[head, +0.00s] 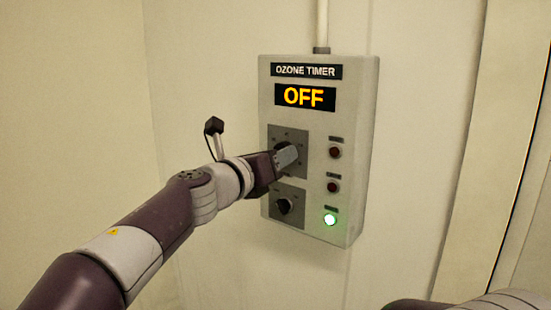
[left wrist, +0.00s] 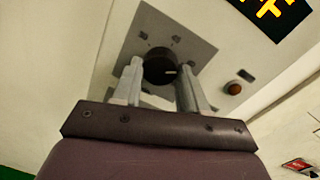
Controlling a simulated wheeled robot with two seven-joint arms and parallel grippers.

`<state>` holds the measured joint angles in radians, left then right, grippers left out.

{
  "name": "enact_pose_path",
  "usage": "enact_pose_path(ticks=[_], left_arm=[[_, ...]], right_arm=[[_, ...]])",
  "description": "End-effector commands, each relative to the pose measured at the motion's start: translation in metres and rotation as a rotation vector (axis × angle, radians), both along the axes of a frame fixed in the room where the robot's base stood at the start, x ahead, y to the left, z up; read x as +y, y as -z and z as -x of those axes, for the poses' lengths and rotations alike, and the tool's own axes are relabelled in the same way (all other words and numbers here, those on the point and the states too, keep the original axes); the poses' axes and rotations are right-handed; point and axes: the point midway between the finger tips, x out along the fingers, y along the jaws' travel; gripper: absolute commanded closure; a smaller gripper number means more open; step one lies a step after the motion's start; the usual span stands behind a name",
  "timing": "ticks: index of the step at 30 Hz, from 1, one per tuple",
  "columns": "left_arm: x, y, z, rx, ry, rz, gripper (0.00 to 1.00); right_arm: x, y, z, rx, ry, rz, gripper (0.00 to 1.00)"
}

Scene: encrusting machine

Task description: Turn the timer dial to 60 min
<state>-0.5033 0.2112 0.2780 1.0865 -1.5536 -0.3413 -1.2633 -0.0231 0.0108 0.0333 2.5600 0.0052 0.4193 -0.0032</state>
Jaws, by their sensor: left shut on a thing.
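The ozone timer box (head: 354,130) is a grey wall panel with an orange display (head: 305,96) reading OFF. The timer dial (left wrist: 158,66) is a black knob on a square grey plate (head: 303,137) in the upper left of the box. My left gripper (head: 287,156) reaches it from the left, and its fingers cover most of the dial in the head view. In the left wrist view the fingers (left wrist: 158,80) stand on either side of the dial, shut on it. A light pointer mark shows on the dial's face. The right gripper is not in view.
A second black knob (head: 284,206) sits below the dial. Two dark red lamps (head: 334,152) and a lit green lamp (head: 330,219) line the right side of the box. A conduit (head: 322,24) runs up from the box. The wall around is bare.

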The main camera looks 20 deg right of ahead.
Motion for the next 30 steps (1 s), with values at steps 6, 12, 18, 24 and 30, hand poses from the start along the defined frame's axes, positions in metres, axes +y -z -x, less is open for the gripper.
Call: enact_pose_path(ticks=[6, 12, 18, 24, 30], left_arm=[[-0.001, 0.003, 0.000, 0.005, 0.001, -0.003, 0.32], [0.000, 0.002, 0.000, 0.003, 0.001, -0.001, 0.32], [0.007, 0.002, 0.006, 0.002, -0.001, 0.000, 0.32], [0.043, 0.005, 0.038, 0.001, -0.002, 0.001, 0.32], [0.080, 0.003, 0.070, 0.002, -0.002, -0.001, 0.32]], right_arm=[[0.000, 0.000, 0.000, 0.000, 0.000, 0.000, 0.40], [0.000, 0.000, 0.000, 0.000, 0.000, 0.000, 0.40], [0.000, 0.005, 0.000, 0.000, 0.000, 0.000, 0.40], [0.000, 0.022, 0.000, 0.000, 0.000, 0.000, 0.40], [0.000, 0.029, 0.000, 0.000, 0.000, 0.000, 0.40]])
